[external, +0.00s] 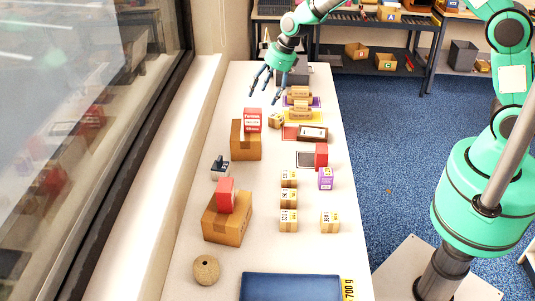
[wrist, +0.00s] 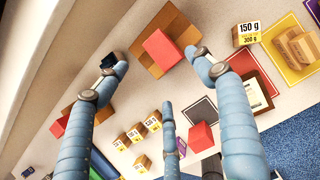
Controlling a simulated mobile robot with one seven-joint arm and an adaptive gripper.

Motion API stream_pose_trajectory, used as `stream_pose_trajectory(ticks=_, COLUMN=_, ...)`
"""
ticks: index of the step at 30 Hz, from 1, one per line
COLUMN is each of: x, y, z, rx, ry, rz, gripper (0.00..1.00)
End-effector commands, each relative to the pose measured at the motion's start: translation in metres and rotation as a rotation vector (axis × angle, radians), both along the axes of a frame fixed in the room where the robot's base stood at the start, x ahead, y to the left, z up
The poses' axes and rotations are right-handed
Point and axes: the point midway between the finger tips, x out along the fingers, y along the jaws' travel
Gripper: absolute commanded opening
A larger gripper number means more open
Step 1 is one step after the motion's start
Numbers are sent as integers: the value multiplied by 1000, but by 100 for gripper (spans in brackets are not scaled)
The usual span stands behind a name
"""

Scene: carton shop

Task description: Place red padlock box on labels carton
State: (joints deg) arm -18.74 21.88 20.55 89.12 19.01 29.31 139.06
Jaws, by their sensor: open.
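Several red boxes are in view, and I cannot read which is the padlock box. One red box with white lettering (external: 253,119) stands on the farther brown carton (external: 246,147); it also shows in the wrist view (wrist: 161,48). Another red box (external: 226,194) rests on the nearer brown carton (external: 222,226). A third red box (external: 321,154) stands by a dark mat at right; it shows in the wrist view (wrist: 200,136). No labels marking is readable on either carton. My gripper (external: 266,94) is open and empty, above the table beyond the farther carton.
Small weight-labelled boxes (external: 289,198) and a purple box (external: 326,178) stand mid-table. The window wall bounds the left.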

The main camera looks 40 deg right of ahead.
Motion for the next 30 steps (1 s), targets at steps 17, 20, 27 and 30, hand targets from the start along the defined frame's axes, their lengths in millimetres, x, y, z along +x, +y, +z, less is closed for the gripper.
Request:
stream_pose_trajectory(ticks=17, x=0, y=0, z=1, rx=0, ry=0, rz=0, gripper=68)
stream_pose_trajectory(ticks=20, x=0, y=0, z=1, rx=0, ry=0, rz=0, gripper=68)
stream_pose_trajectory(ticks=27, x=-1, y=-2, z=3, rx=-2, ry=-3, rz=6, gripper=68)
stream_pose_trajectory(ticks=30, x=-3, y=-6, z=12, rx=-11, ry=-14, rz=30, gripper=68)
